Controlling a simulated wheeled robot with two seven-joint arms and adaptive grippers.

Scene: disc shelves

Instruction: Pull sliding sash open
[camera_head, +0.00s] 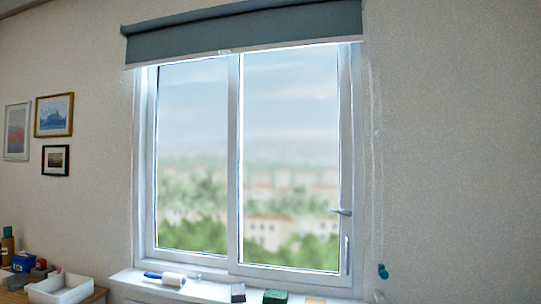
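A white-framed window (234,170) with two panes is set in the wall ahead. The right sash (344,120) has a small grey lever (341,211) on its right stile and what looks like an upright pull handle (346,255) below it. The right sash's left stile meets the left pane at the middle upright, and no open gap shows. Neither of my grippers is in view.
A grey roller blind (245,27) hangs above the window. The sill (215,291) holds a lint roller (166,279), a grey block (238,292) and a green sponge (275,297). A white tray (60,290) stands lower left. A teal item (382,272) is right of the window.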

